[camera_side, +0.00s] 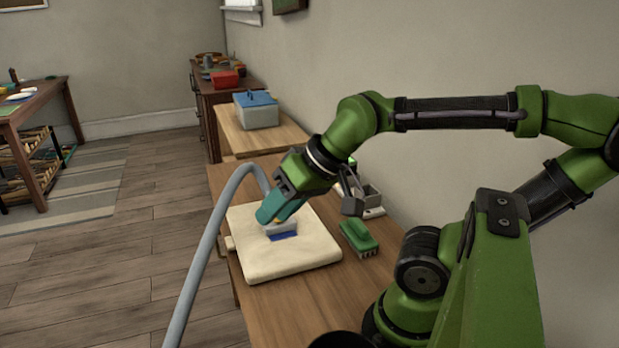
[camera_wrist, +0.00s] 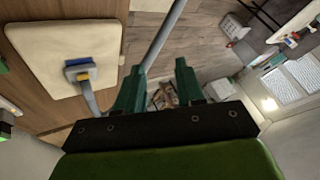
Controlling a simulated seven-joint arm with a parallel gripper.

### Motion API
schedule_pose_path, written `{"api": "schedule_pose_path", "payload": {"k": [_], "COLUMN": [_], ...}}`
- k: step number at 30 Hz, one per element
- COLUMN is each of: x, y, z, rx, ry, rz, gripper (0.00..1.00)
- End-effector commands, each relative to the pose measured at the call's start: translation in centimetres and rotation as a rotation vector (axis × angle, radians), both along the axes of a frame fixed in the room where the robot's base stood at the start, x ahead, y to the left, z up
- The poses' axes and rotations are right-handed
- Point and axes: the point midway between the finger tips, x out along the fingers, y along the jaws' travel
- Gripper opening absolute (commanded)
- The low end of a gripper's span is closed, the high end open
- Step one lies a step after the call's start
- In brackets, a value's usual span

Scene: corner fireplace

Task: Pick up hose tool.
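The hose tool has a pale grey head with a blue edge (camera_side: 284,235) and rests on a cream padded board (camera_side: 262,268). Its grey hose (camera_side: 204,254) arcs up from the floor to the board. My gripper (camera_side: 270,213) points down over the board, close to the tool head; its teal fingers partly cover the tool in the side view. In the wrist view the fingers (camera_wrist: 158,78) stand apart with nothing held between them. There the tool head (camera_wrist: 78,70), with a yellow patch, lies left of the fingers, and the left finger hides part of the hose.
A green brush (camera_side: 358,238) lies right of the board, near a small grey bin (camera_side: 367,194). A grey box with a blue lid (camera_side: 256,109) stands on a bench behind. The wall is close on the right; open floor (camera_side: 105,280) lies left.

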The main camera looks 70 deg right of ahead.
Motion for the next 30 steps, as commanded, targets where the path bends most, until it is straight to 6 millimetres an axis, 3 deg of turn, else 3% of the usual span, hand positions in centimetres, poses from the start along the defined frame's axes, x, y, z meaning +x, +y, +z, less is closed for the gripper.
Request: {"api": "schedule_pose_path", "payload": {"k": [1, 4, 14, 17, 23, 30], "x": [0.0, 0.0, 0.1, 1.1, 6.1, 11.6], "y": [0.0, 0.0, -0.3, -1.2, -6.5, -16.3], "z": [0.0, 0.0, -0.4, -1.1, -1.0, -1.9], "rx": [0.000, 0.000, 0.001, 0.007, 0.004, -0.038], "ry": [0.000, 0.000, 0.017, 0.064, 0.207, 0.411], "rz": [0.000, 0.000, -0.012, -0.044, -0.171, -0.338], "gripper": [0.46, 0.61, 0.62, 0.62, 0.62, 0.62]}}
